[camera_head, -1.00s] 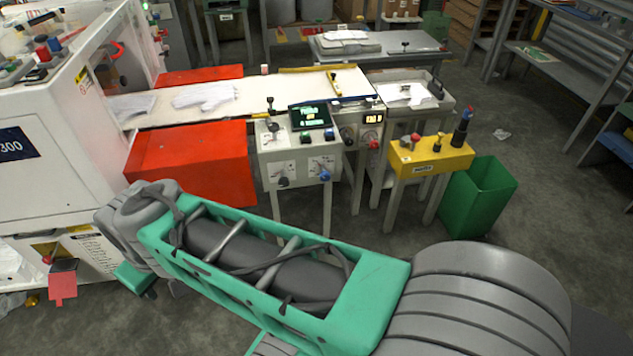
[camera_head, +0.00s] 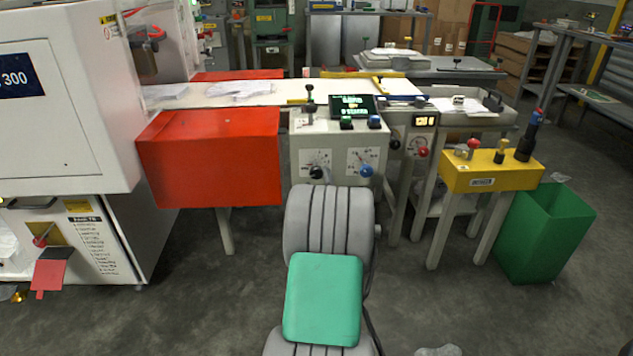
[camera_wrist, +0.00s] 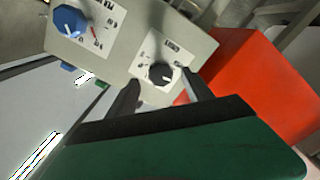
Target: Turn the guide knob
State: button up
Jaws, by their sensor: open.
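A pale grey control box (camera_head: 338,145) carries two dial knobs on its front face. The black knob (camera_head: 317,172) is on the left and the blue knob (camera_head: 366,170) on the right, each on a white scale plate. I cannot read which label says guide. In the wrist view my gripper (camera_wrist: 160,88) is open and empty, its two dark fingers on either side of the black knob (camera_wrist: 160,74). I cannot tell whether they touch it. The blue knob (camera_wrist: 70,20) is at upper left there. In the head view my arm hides the gripper.
A red box (camera_head: 210,160) is left of the control box and shows close by on the right in the wrist view (camera_wrist: 255,85). A display (camera_head: 352,105), levers and buttons stand on top. A yellow stand (camera_head: 493,171) and green bin (camera_head: 545,232) are to the right.

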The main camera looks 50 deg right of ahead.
aim_at(317, 175)
jog(key=x, duration=0.5)
jog(key=shift+a+b, duration=0.1)
jog(key=shift+b, duration=0.3)
jog(key=shift+c, duration=0.3)
grip_shut()
